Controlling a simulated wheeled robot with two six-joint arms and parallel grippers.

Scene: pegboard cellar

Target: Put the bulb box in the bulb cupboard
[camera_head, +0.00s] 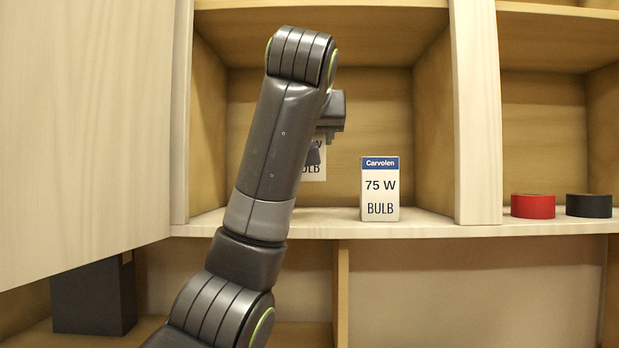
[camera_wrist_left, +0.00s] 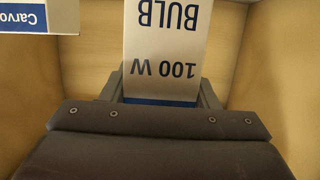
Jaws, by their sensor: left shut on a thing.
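My left gripper (camera_head: 316,152) reaches into the open cupboard compartment (camera_head: 388,100) and is shut on a white bulb box (camera_head: 316,172). My arm hides most of this box in the head view. In the left wrist view the held box (camera_wrist_left: 165,50) reads "100 W BULB" upside down, between the fingers. Its lower edge appears above the shelf, apart from it. A second bulb box (camera_head: 380,190), white with a blue Carvolen band and "75 W", stands upright on the shelf to the right. Its corner shows in the left wrist view (camera_wrist_left: 22,17). My right gripper is not in view.
A pale wooden panel (camera_head: 80,110) fills the left side. An upright divider (camera_head: 476,110) bounds the compartment on the right. Beyond it lie a red roll (camera_head: 533,206) and a black roll (camera_head: 589,206). A dark box (camera_head: 94,297) stands lower left. The shelf front (camera_head: 320,226) between is clear.

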